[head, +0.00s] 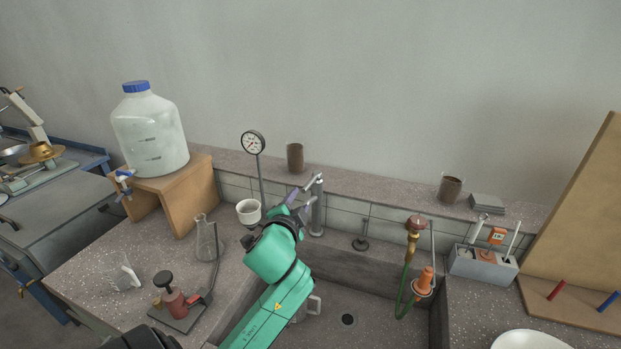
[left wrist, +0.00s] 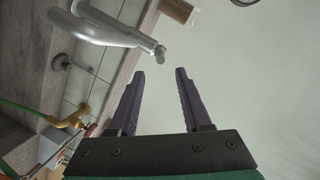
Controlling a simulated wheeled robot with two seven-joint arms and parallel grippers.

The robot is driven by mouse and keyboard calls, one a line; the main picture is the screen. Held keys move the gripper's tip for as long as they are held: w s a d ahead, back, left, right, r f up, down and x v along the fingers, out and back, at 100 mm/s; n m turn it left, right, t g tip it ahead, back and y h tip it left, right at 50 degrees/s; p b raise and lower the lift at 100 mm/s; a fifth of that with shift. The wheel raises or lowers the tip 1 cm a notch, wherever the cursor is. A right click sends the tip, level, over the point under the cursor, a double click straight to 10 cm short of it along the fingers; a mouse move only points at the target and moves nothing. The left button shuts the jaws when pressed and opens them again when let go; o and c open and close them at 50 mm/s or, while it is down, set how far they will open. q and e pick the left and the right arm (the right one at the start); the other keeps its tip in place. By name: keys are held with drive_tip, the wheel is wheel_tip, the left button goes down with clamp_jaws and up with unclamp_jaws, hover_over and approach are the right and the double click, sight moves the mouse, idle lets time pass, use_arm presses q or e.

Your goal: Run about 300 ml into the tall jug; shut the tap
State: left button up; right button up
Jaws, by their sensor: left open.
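The metal tap (head: 317,207) stands upright at the back edge of the sink. Its spout also shows at the upper left of the left wrist view (left wrist: 105,30). No water stream shows. A pale vessel with a handle (head: 314,304), probably the tall jug, stands in the sink. My left arm hides most of it, so its water level cannot be seen. My left gripper (head: 297,204) is open and empty, its purple fingers just left of the tap in the head view. In the left wrist view the fingers (left wrist: 158,95) point toward the spout's end, apart from it. My right gripper is not in view.
A large bottle with a blue cap (head: 149,135) stands on a wooden stand (head: 208,180). A dial gauge (head: 253,143), white cup (head: 248,210) and flask (head: 206,240) stand left of my arm. A green hose (head: 404,290) hangs at the sink's right. The sink floor (head: 375,315) looks clear.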

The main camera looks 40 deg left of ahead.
sight(309, 185)
use_arm(q)
drive_tip(key=x, duration=0.3)
drive_tip(key=shift+w+a+r+p, duration=0.1)
drive_tip(key=shift+w+r+p, duration=0.05)
drive_tip(key=shift+r+p, duration=0.25)
drive_tip(key=x, duration=0.8)
drive_tip(key=shift+w+a+f+p, duration=0.25)
drive_tip(key=shift+f+p, duration=0.1)
drive_tip(key=shift+f, duration=0.1)
drive_tip(key=shift+w, duration=0.2)
drive_tip(key=shift+w+a+f, duration=0.1)
clamp_jaws()
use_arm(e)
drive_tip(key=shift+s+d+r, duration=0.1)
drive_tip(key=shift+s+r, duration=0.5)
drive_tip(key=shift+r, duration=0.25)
use_arm(q)
drive_tip(key=shift+f, duration=0.1)
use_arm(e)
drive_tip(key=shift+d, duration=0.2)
